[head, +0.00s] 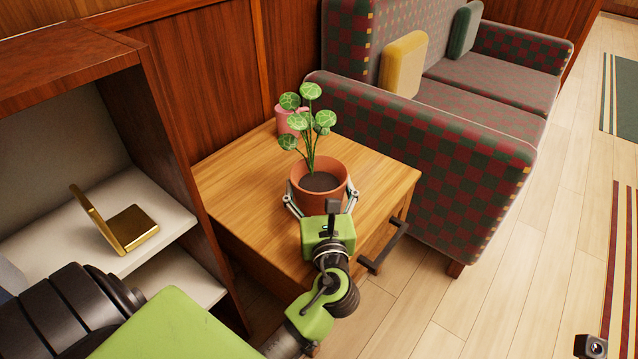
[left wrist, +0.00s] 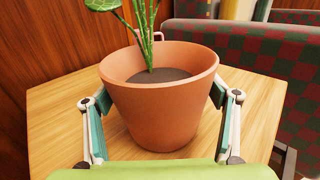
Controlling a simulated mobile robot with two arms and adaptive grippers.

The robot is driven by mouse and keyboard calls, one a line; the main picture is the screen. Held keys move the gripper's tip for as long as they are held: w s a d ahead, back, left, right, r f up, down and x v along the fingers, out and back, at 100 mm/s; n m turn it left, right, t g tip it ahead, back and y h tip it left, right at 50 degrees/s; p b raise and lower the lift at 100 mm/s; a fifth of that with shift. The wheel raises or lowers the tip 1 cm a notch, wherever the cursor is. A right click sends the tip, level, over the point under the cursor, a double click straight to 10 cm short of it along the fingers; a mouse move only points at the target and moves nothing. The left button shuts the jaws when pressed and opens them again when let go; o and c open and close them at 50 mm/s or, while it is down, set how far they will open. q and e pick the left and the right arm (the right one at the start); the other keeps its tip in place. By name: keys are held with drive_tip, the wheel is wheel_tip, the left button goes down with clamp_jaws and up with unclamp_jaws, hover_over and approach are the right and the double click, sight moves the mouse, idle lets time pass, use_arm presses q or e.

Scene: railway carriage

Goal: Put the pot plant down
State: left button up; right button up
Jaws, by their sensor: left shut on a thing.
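The pot plant is a terracotta pot (head: 319,190) with dark soil and round, pale-veined green leaves (head: 311,91). My left gripper (head: 321,200) is shut on the pot, with one finger on each side of it. The left wrist view shows the pot (left wrist: 158,100) upright between the fingers, over the wooden side table (head: 234,185). Its base is low over the tabletop; I cannot tell whether it touches. The fingers of my right gripper do not show.
A pink pot or cup (head: 288,122) stands behind the plant at the table's back. A checked sofa (head: 440,160) adjoins on the right, a shelf unit (head: 150,240) with a gold hinged object (head: 130,227) on the left. A dark handle (head: 384,248) juts from the table's front.

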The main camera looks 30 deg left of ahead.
use_arm(q)
drive_tip(key=shift+f, duration=0.1)
idle(0.7)
drive_tip(key=o, duration=2)
drive_tip(key=shift+f, duration=0.25)
drive_tip(key=v, duration=1.2)
drive_tip(key=shift+r, duration=0.2)
